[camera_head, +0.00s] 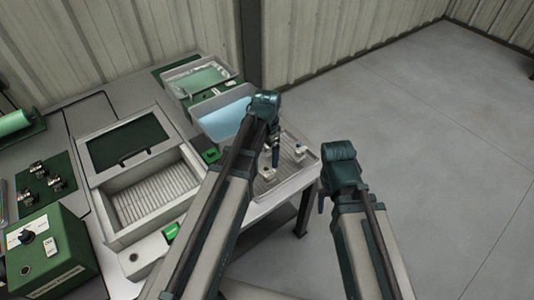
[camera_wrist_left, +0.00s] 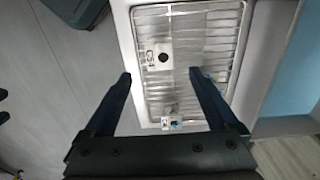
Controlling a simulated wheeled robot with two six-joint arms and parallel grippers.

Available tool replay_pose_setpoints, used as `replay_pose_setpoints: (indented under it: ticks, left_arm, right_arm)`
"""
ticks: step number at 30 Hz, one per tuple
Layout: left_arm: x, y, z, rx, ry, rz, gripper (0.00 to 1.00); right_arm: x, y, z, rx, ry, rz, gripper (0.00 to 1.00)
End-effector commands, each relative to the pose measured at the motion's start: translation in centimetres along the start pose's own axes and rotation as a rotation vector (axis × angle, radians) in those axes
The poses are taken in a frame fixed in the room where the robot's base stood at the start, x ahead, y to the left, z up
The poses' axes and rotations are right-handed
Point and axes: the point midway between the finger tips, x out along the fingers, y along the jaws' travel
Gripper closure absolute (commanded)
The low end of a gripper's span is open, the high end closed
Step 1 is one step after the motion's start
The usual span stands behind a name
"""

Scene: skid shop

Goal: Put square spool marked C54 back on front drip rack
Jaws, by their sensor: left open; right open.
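A ribbed drip rack (camera_head: 292,182) lies in a pale tray at the table's right end; it fills the middle of the left wrist view (camera_wrist_left: 212,38). Two small pale square spools sit on it, a nearer one (camera_head: 267,173) and a farther one (camera_head: 298,151). In the left wrist view, one spool with a dark hole and a blurred mark (camera_wrist_left: 152,57) and another with blue on it (camera_wrist_left: 172,122) show; I cannot read C54 on either. My left gripper (camera_head: 275,153) is open and empty above the rack. My right gripper (camera_head: 322,202) is open and empty, right of the tray.
A tank of blue liquid (camera_head: 222,118) and a tray of green liquid (camera_head: 197,80) stand behind the rack. A ribbed open box (camera_head: 150,192) with a raised lid is at left. A green control box (camera_head: 50,255) stands front left. The floor at right is clear.

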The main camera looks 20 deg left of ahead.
Motion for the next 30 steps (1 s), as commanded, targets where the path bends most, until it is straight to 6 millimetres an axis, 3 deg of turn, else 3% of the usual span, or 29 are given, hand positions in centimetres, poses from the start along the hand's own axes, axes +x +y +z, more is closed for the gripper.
replay_pose_setpoints:
  ticks: [1,3,11,14,18,21,25,30]
  left_arm:
    - [-1.4,0.0,0.0,0.000,0.000,0.000,0.08]
    - [-1.9,0.0,0.0,0.000,0.000,0.000,0.08]
    - [-2.3,0.2,0.0,-0.002,-0.001,0.000,0.08]
    - [-2.2,3.0,0.5,-0.032,-0.012,-0.005,0.08]
    - [-2.3,9.6,2.1,-0.142,-0.043,-0.029,0.08]
    - [-2.3,13.4,3.4,-0.222,-0.060,-0.053,0.08]
    - [-2.4,16.3,4.7,-0.297,-0.070,-0.076,0.08]
    - [-2.4,17.2,5.0,-0.333,-0.074,-0.086,0.08]
  right_arm:
    - [-1.4,0.1,0.1,0.000,0.000,0.000,0.50]
    - [-1.9,0.2,0.1,0.000,0.000,0.000,0.50]
    - [-2.3,0.2,0.1,0.000,0.000,0.000,0.50]
    - [-2.2,0.2,0.1,0.000,0.000,0.000,0.50]
    - [-2.2,0.2,0.1,0.000,0.000,0.000,0.50]
    - [-2.2,0.2,0.1,0.000,0.000,0.000,0.50]
    - [-2.2,0.2,0.1,0.000,0.000,0.000,0.50]
    - [-2.2,0.2,0.1,0.000,0.000,0.000,0.50]
